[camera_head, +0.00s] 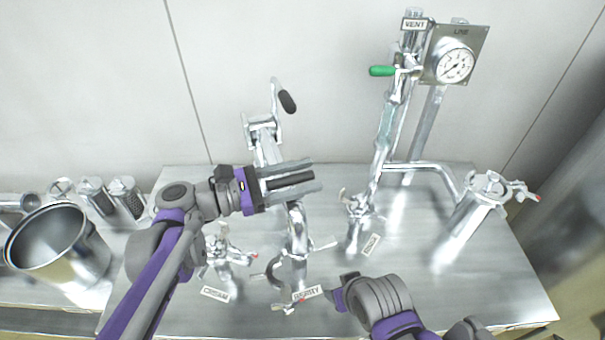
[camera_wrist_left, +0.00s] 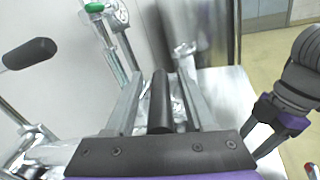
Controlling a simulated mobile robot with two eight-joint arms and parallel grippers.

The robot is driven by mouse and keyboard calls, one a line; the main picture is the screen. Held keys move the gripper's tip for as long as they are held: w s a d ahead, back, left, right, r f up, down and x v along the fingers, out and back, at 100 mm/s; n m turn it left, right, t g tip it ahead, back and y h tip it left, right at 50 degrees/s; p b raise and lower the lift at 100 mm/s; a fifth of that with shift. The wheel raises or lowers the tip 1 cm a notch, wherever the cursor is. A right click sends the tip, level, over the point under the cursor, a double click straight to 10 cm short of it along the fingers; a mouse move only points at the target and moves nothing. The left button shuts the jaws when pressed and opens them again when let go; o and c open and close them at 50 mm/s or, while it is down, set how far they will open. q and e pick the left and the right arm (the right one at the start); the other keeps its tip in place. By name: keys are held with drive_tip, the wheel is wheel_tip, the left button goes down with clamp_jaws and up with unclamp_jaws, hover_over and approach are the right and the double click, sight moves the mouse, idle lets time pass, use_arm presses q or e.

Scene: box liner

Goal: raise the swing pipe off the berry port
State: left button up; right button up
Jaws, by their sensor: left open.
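A black-gripped lever (camera_head: 287,102) stands above the left gripper. A CREAM port (camera_head: 227,252) is left, another port (camera_head: 357,210) right. A gauge panel (camera_head: 455,62), a green-handled VENT valve (camera_head: 383,71) and a capped port (camera_head: 487,187) stand right. A steel pot (camera_head: 55,245) is far left.

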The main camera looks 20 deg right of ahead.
use_arm(q)
clamp_jaws()
idle(0.3)
idle(1.2)
